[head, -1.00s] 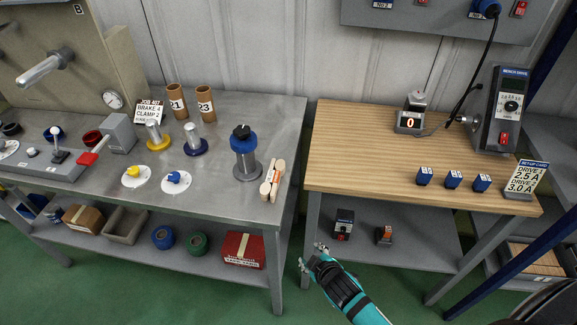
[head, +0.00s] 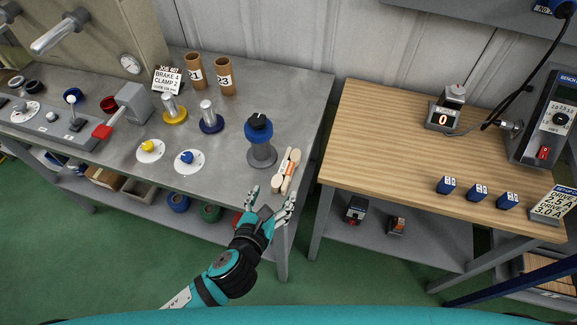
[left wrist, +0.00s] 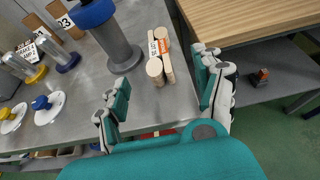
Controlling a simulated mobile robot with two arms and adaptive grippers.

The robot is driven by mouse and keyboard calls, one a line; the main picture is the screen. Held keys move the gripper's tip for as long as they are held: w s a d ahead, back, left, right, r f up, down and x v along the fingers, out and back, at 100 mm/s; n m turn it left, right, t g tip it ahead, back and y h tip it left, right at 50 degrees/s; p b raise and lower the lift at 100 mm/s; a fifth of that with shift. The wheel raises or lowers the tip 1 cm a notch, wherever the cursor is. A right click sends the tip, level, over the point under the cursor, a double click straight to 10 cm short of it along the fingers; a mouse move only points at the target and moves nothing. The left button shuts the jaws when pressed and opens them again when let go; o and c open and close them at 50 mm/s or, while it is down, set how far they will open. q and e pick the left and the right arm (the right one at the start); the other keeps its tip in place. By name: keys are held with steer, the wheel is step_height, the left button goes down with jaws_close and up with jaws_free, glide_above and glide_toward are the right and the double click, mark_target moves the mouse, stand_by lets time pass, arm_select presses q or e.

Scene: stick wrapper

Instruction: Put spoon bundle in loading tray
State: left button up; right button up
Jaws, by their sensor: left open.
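The spoon bundle (head: 286,171) is a few pale wooden spoons with an orange and white band. It lies near the front right corner of the grey metal bench (head: 225,185). It also shows in the left wrist view (left wrist: 159,62), beyond and between the fingers. My left gripper (head: 272,196) is open and empty at the bench's front edge, just short of the bundle. Its spread fingers also show in the left wrist view (left wrist: 163,80). No tray shows on the bench top that I can identify as the loading tray. My right gripper is not in view.
A blue-topped grey spool post (head: 260,142) stands just left of the bundle. Cardboard tubes (head: 224,76), knobs on white discs (head: 188,162) and a red-handled clamp (head: 118,118) stand farther left. A wooden table (head: 390,140) is to the right, across a gap.

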arm_select(q)
glide_toward(285, 168)
steer(key=x, duration=0.4)
steer(key=shift+s+d, duration=0.1)
steer(key=shift+d, duration=0.2)
steer(key=shift+a+p+x, duration=0.2)
steer(key=shift+p+x, duration=0.1)
steer(key=shift+x, duration=1.05)
steer(key=shift+a+p+x, duration=0.15)
steer(key=shift+p+x, duration=0.15)
steer(key=shift+x, duration=1.05)
steer(key=shift+c, duration=0.4)
jaws_close()
